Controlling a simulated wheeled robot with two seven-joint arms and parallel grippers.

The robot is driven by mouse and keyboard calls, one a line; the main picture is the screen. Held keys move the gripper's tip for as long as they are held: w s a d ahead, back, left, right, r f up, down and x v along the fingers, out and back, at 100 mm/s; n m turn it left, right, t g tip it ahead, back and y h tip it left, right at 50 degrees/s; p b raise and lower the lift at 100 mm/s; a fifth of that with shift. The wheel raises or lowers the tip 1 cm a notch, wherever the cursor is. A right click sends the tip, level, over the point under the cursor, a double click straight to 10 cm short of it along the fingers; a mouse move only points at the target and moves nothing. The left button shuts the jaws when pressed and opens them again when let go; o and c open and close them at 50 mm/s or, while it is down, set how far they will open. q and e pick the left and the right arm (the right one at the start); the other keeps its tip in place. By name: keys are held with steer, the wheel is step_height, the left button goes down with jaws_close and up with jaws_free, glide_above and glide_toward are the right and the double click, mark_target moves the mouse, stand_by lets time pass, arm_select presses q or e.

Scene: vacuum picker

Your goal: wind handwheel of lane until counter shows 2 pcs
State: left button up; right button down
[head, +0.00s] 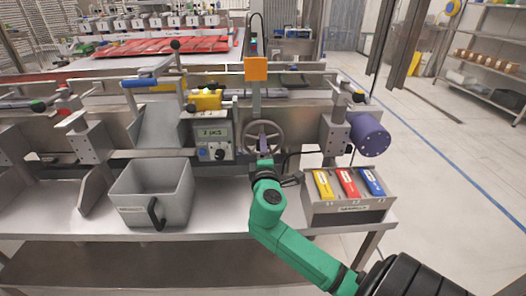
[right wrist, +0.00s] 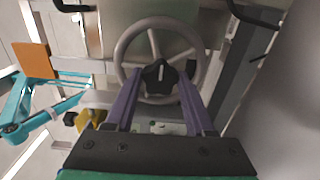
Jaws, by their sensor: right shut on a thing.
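The handwheel (head: 264,137) is a grey spoked ring on the front of the machine. In the right wrist view the wheel (right wrist: 122,50) has a black star-shaped knob (right wrist: 158,76) at its hub. My right gripper (head: 264,158) reaches the wheel from below and in front. Its two purple fingers (right wrist: 157,95) stand on either side of the hub knob, shut on the handwheel. A grey control box (head: 212,140) left of the wheel carries the counter (head: 213,131); its small text looks like "2 pcs", but the digit is not sharp. My left gripper is out of view.
A grey bin (head: 152,192) with a black handle stands left on the bench. A grey holder (head: 345,205) with yellow, red and blue items stands right of my arm. A purple cylinder (head: 369,134) juts out at the right, and an orange plate (head: 256,69) rises above the wheel.

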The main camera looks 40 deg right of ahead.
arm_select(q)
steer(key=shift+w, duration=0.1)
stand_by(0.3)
arm_select(e)
steer(key=shift+c, duration=1.3)
jaws_free()
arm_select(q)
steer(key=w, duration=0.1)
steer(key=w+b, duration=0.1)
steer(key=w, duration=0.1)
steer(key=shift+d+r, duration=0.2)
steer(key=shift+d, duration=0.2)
arm_select(e)
steer(key=v, duration=1.4)
steer(key=shift+s+a, duration=0.2)
